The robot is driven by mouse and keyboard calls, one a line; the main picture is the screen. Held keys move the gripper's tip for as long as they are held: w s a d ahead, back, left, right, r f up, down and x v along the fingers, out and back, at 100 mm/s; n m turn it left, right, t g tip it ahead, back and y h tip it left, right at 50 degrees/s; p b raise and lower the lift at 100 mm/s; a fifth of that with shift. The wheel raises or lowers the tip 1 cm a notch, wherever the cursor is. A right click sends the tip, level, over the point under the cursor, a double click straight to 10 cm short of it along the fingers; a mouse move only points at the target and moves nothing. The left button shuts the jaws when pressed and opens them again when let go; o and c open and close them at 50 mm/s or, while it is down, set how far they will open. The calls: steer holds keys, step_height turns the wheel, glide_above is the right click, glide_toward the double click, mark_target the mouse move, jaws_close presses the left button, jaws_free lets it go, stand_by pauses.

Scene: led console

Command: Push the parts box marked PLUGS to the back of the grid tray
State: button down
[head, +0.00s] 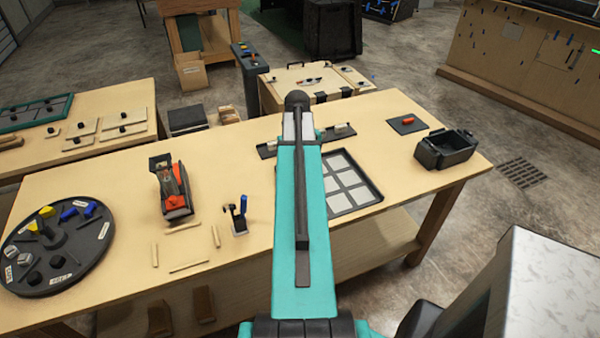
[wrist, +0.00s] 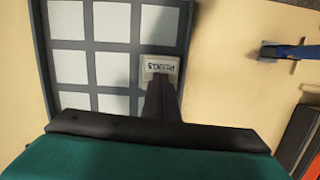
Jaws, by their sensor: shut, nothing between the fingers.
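The grid tray (head: 372,200) lies on the workbench, partly behind my teal arm in the head view. It has a dark rim and pale square cells; in the wrist view its dark grid (wrist: 88,46) fills the upper left. A small box with a pale label (wrist: 160,70), reading PLUGS upside down, sits at the tray's right side in the wrist view. My gripper (wrist: 160,90) is shut and empty, its dark fingers reaching the label's lower edge in the picture. I cannot tell whether they touch the box. The head view hides the gripper and box behind my arm.
A small stand with a blue-handled tool (head: 239,216) is left of the tray; it also shows in the wrist view (wrist: 290,51). A red-and-black device (head: 174,187) and a round black turntable (head: 55,245) are farther left. A black bin (head: 445,150) is at right.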

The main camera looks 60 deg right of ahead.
steer(key=shift+f, duration=0.35)
steer(key=shift+a+f, duration=0.1)
steer(key=shift+f, duration=0.05)
steer(key=shift+w+d, duration=1.15)
steer(key=shift+w, duration=0.25)
steer(key=shift+w+d, duration=1.15)
steer(key=shift+w, duration=0.2)
steer(key=shift+w+d, duration=1.15)
steer(key=shift+w, duration=0.25)
steer(key=shift+r, duration=0.35)
steer(key=shift+w+d+r+p, duration=0.1)
steer(key=shift+d+r+p, duration=0.1)
steer(key=shift+r+p, duration=0.15)
steer(key=shift+r, duration=0.1)
